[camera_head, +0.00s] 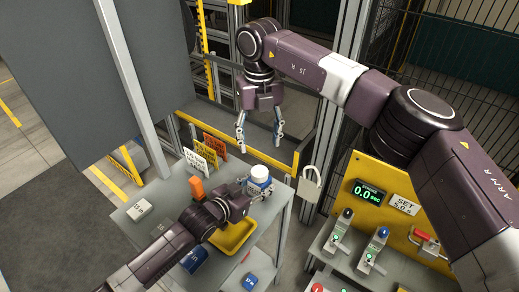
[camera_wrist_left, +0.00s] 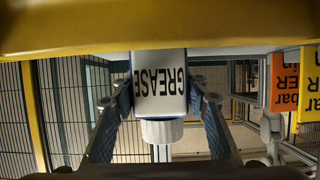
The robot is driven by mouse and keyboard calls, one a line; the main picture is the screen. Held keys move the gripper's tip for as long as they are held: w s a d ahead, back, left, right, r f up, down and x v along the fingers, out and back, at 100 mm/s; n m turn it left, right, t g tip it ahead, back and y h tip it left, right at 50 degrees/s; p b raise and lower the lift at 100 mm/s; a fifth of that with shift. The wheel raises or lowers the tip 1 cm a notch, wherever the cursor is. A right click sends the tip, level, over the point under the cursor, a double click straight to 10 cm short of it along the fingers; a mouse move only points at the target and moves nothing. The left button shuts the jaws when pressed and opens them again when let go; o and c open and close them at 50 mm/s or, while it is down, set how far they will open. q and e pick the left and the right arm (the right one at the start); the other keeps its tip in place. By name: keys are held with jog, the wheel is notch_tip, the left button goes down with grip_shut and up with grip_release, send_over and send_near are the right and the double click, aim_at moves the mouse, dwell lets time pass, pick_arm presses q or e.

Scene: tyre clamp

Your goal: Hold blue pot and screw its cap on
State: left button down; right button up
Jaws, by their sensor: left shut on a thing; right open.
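The blue pot (camera_head: 257,189) is upright between the fingers of my left gripper (camera_head: 252,189), which is shut on it over the table's right side. In the left wrist view the pot (camera_wrist_left: 159,85) appears upside down, with a white label reading GREASE. Its white cap (camera_head: 260,173) sits on top of the pot; the cap also shows in the left wrist view (camera_wrist_left: 161,131). I cannot tell how tightly it is seated. My right gripper (camera_head: 260,137) is open and empty, pointing down, above and behind the pot and apart from it.
A yellow tray (camera_head: 246,231) is beside the left gripper on the grey table (camera_head: 160,196). An orange object (camera_head: 197,187) and small signs (camera_head: 206,147) stand behind. A yellow rail (camera_head: 240,140) runs behind the table. A padlock (camera_head: 309,187) and a clamp panel (camera_head: 375,200) are at right.

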pick_arm(q)
jog(key=c, duration=1)
grip_release()
jog(key=shift+c, duration=0.2)
jog(key=v, duration=1.2)
jog(key=shift+a+f, duration=0.1)
